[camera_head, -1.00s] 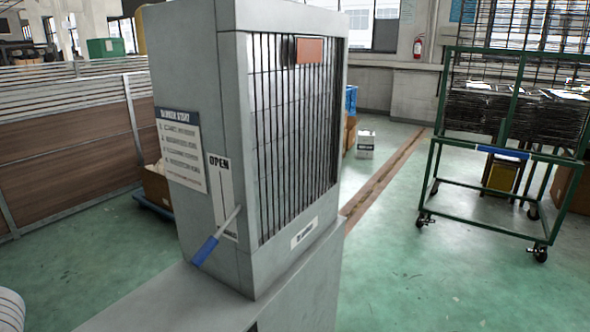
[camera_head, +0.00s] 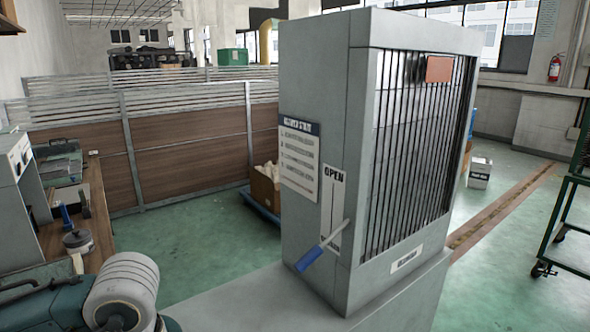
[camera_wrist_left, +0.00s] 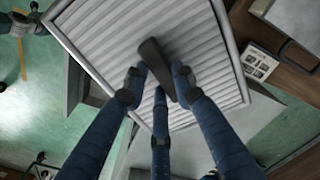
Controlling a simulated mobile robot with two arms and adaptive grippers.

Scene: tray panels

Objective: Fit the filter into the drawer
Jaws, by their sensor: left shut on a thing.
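The filter (camera_wrist_left: 190,28), a pale pleated panel in a light frame, fills the upper middle of the left wrist view. It has a dark handle (camera_wrist_left: 160,68). My left gripper (camera_wrist_left: 155,88) is shut on that handle, its blue fingers with dark tips around it. A tall grey cabinet (camera_head: 325,95) stands in the head view, with a barred front, an OPEN label and a blue-handled lever (camera_head: 313,257) on its side. I cannot make out the drawer. The filter does not show in the head view, and neither gripper does.
The cabinet stands on a grey base (camera_head: 235,300). A desk (camera_head: 90,225) with small items is at the left, before a wooden partition (camera_head: 180,155). A box on a blue dolly (camera_head: 262,213) is behind the cabinet. A green rack (camera_head: 568,220) is at the right edge.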

